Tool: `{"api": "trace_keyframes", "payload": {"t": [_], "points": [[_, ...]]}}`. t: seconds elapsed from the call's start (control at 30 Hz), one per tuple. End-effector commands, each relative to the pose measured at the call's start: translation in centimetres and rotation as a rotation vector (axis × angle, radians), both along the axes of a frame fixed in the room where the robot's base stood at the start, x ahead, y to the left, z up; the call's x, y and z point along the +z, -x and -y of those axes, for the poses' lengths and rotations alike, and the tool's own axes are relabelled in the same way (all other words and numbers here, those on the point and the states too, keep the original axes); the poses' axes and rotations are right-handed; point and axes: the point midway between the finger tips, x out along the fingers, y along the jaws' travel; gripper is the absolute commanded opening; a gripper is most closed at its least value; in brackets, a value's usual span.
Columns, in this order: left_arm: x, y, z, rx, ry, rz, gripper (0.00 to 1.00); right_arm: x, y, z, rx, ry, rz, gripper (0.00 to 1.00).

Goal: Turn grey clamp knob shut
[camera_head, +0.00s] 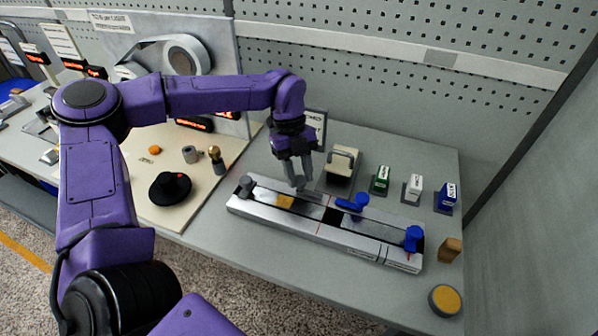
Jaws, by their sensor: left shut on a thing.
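A long silver fixture (330,232) lies across the grey bench. My left gripper (300,185) points down over its middle-left part, with its fingers shut on the grey clamp knob. The fingers mostly hide the knob; a bit of grey clamp (314,193) shows beside the fingertips. A grey post (246,184) stands at the fixture's left end. A blue clamp (352,204) sits to the right of the gripper, and a blue post (413,236) stands at the right end. An orange-yellow patch (285,201) shows left of the fingers. My right gripper is not in view.
Behind the fixture stand a beige block with a handle (342,166) and green (380,180), white (412,188) and blue (446,198) labelled blocks. A wooden block (450,249) and a yellow-topped round piece (445,300) are at right. A black disc (170,188) lies on the beige board.

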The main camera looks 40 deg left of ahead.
Motion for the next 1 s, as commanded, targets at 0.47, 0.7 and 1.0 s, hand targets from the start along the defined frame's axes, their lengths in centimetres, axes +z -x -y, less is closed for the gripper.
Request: {"api": "trace_keyframes", "payload": {"t": [0.47, 0.7, 1.0], "points": [[0.4, -0.2, 0.1, -0.191, -0.003, 0.0, 0.05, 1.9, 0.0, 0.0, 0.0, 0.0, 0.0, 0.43], [0.4, -0.3, 0.2, -0.412, -0.004, 0.0, 0.05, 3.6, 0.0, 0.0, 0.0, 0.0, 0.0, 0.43], [0.5, -0.4, 0.4, -0.698, -0.002, 0.001, 0.05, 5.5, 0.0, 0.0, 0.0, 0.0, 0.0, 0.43]]}}
